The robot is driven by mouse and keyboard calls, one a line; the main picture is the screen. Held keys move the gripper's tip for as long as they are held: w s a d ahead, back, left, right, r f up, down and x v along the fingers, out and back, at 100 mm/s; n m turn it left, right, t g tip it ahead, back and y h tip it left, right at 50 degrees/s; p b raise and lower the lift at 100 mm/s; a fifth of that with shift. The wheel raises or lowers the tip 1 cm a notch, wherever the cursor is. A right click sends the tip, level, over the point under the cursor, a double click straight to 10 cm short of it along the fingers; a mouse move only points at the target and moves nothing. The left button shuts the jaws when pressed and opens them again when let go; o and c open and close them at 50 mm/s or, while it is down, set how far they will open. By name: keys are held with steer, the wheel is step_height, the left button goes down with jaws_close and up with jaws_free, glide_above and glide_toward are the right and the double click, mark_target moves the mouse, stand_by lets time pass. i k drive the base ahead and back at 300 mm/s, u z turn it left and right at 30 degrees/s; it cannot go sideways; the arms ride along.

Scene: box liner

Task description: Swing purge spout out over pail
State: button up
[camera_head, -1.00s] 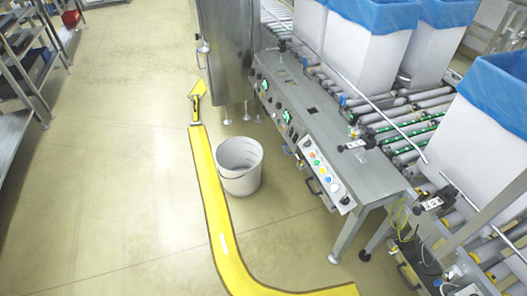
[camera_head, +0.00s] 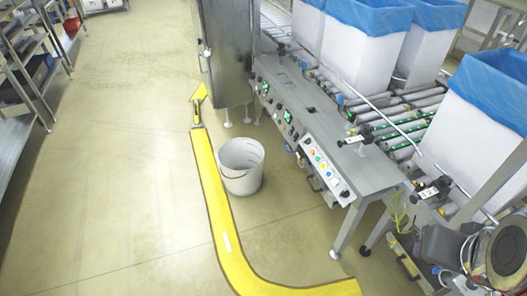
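A white pail (camera_head: 240,168) stands upright and open on the floor, beside the yellow floor line and left of the grey control bench. A tall stainless cabinet (camera_head: 226,60) stands behind it. A small metal fitting (camera_head: 205,50) projects from the cabinet's left side. I cannot tell whether it is the purge spout; no spout shows clearly over the pail. A dark arm link with a round, copper-ringed end, apparently mine, shows at the lower right. My gripper is not in view.
The bench (camera_head: 325,145) carries coloured buttons and switches. A roller conveyor (camera_head: 405,105) holds several white boxes with blue liners (camera_head: 480,105). A yellow floor line (camera_head: 215,195) curves past the pail. Shelving (camera_head: 25,60) stands at far left. The left floor is clear.

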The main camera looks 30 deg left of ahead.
mark_target(298, 154)
steer(key=u, duration=1.4)
steer(key=i, duration=0.95)
